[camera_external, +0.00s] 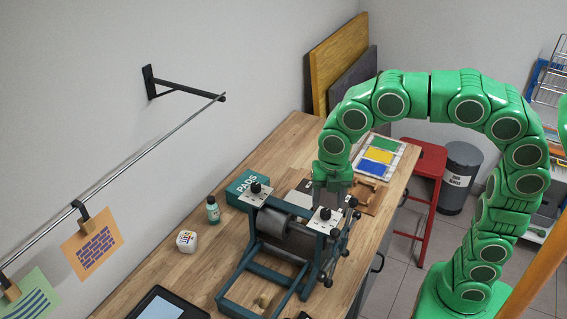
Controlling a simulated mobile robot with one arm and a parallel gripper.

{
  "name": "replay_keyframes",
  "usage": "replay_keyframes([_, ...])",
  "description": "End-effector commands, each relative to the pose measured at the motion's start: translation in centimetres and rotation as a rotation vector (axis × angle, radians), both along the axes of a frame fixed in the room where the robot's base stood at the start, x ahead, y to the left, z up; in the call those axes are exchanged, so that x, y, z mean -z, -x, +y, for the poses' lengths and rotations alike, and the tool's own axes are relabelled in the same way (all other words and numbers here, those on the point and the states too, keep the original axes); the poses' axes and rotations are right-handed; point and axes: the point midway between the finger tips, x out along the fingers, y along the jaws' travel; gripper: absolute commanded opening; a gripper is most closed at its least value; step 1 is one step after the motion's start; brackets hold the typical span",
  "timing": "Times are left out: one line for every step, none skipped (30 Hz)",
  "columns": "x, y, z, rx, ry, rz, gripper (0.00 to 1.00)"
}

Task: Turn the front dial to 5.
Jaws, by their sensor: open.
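A teal roller press (262,262) stands on the wooden bench. It has two black-knobbed dials on white plates along its top: one at the wall side (256,188) and one nearer the bench's open edge (325,214). My gripper (328,203) points down at the dial nearer the open edge, with its open fingers close above or around the knob. I cannot tell whether they touch it. The dial's numbers are too small to read, and my gripper partly covers the area behind it.
A red stool (428,165) and a grey bin (461,175) stand beyond. A wall rail (140,160) holds prints.

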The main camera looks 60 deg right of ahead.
Motion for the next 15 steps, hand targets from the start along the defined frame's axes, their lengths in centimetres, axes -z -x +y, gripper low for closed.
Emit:
replay_keyframes([0.8,0.1,-0.1,0.002,0.001,0.004,0.57])
replay_keyframes([1.2,0.1,0.0,0.002,0.001,0.003,0.57])
replay_keyframes([1.7,0.0,0.0,0.002,0.0,0.001,0.57])
replay_keyframes([2.0,-0.1,0.0,0.002,-0.001,0.0,0.57])
replay_keyframes([2.4,-0.1,0.0,0.001,-0.001,-0.001,0.57])
replay_keyframes([2.7,-0.1,0.0,0.001,-0.001,-0.001,0.57])
replay_keyframes([3.0,-0.1,0.0,0.001,-0.001,0.001,0.57])
replay_keyframes([3.2,-0.1,0.1,0.001,0.0,0.001,0.57])
replay_keyframes([3.4,-0.1,0.0,0.001,-0.001,0.002,0.57])
replay_keyframes([3.4,-0.1,0.1,0.001,-0.001,0.002,0.57])
replay_keyframes([3.5,-0.1,0.1,0.001,-0.001,0.001,0.57])
replay_keyframes([3.5,-0.1,0.1,0.001,-0.001,0.001,0.57])
replay_keyframes([3.5,-0.1,0.1,0.001,-0.001,0.001,0.57])
replay_keyframes([3.5,-0.1,0.1,0.001,-0.001,0.0,0.57])
replay_keyframes([3.5,-0.1,0.1,0.001,-0.001,0.0,0.57])
